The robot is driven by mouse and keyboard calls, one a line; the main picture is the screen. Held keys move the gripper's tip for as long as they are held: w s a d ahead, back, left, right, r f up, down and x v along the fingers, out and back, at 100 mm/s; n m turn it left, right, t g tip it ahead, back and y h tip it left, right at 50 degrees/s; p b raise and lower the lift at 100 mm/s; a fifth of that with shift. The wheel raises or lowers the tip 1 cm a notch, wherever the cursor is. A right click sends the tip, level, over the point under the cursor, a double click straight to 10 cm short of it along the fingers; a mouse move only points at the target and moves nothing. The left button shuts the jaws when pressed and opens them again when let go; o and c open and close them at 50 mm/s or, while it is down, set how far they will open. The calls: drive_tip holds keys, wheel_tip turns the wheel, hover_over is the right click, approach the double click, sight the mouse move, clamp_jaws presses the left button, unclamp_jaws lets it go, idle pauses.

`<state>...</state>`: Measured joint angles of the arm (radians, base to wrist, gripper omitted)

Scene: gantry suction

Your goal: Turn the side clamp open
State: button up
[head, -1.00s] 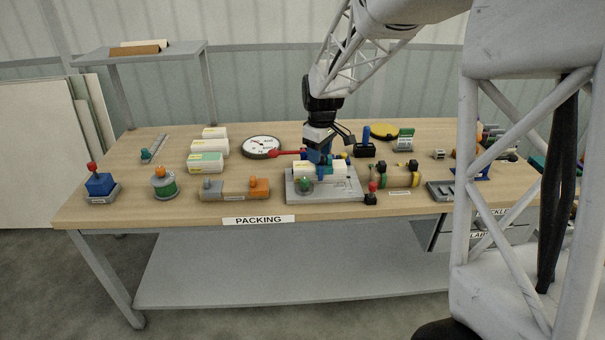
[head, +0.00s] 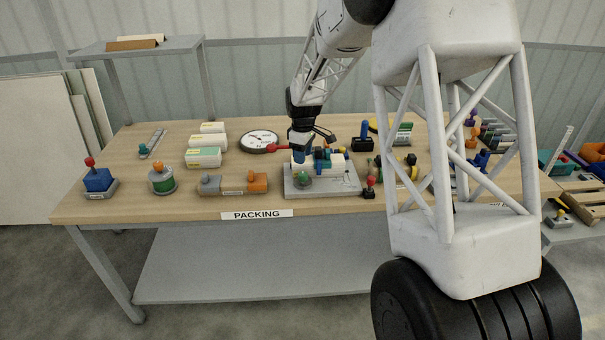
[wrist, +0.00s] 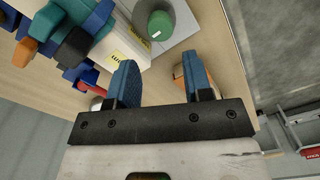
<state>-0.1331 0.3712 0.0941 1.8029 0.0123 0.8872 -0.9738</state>
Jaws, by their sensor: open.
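A grey fixture plate (head: 345,189) on the bench holds a white box (head: 337,168) with blue clamp parts (head: 323,158) on it. A green knob (head: 303,178) stands at the plate's front left. In the wrist view the green knob (wrist: 160,25), the white box (wrist: 118,48) and the blue parts (wrist: 70,25) lie beyond my fingers. I cannot tell for sure which part is the side clamp. My gripper (head: 300,155) is above the left end of the fixture. In the wrist view its blue fingers (wrist: 160,62) are apart, with nothing held between them.
A block with grey and orange parts (head: 233,185) lies left of the fixture; its orange part shows behind my right finger. A round dial (head: 260,141) and white boxes (head: 204,157) stand behind. A red-knobbed black piece (head: 369,188) is close at the fixture's right.

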sight(303, 173)
drive_tip(key=shift+f, duration=0.1)
drive_tip(key=shift+s+f, duration=0.1)
drive_tip(key=shift+f, duration=3.7)
drive_tip(key=c, duration=0.6)
